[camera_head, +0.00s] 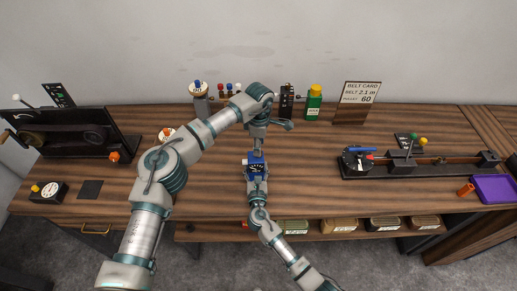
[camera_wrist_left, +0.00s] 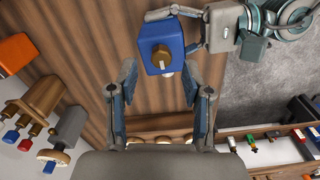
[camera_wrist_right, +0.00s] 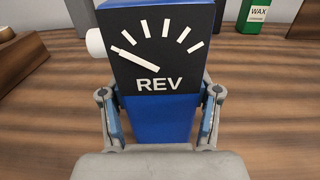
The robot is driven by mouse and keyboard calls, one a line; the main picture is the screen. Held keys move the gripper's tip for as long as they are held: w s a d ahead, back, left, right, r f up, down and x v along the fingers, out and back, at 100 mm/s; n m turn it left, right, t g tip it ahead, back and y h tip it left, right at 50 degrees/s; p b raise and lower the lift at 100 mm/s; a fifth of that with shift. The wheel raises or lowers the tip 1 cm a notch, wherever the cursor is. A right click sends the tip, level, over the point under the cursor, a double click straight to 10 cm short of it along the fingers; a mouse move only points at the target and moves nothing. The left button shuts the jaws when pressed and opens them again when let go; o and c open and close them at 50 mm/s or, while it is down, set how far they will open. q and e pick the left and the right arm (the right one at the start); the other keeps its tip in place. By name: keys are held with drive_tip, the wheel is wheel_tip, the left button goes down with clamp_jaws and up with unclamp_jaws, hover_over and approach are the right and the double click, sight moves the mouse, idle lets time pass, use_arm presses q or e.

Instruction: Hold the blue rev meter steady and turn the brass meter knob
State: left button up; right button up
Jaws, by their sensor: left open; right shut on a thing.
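The blue rev meter (camera_head: 257,171) is in the middle of the bench. The right wrist view shows its black REV dial (camera_wrist_right: 158,50), with the white needle toward the left end of the scale. My right gripper (camera_wrist_right: 159,108) is shut on the meter's blue lower body, one finger on each side. The brass meter knob (camera_wrist_left: 162,57), with a pale mark, sits on the face toward my left gripper (camera_wrist_left: 156,88). My left gripper is open and empty, its fingertips just short of the knob and apart from it. The knob is hidden in the right wrist view.
A black belt machine (camera_head: 75,138) stands at the left and another bench device (camera_head: 385,166) at the right. A purple tray (camera_head: 496,189) lies at the right edge. A green wax bottle (camera_head: 314,102) and belt card (camera_head: 357,101) stand behind.

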use_arm(q)
wheel_tip(320, 180, up, 9)
use_arm(e)
drive_tip(key=shift+f, duration=0.15)
drive_tip(key=o, duration=1.6)
use_arm(q)
drive_tip(key=shift+w+a, duration=0.1)
drive_tip(key=shift+w, duration=0.05)
use_arm(e)
drive_tip(key=shift+o, duration=0.5)
drive_tip(key=shift+a, duration=0.1)
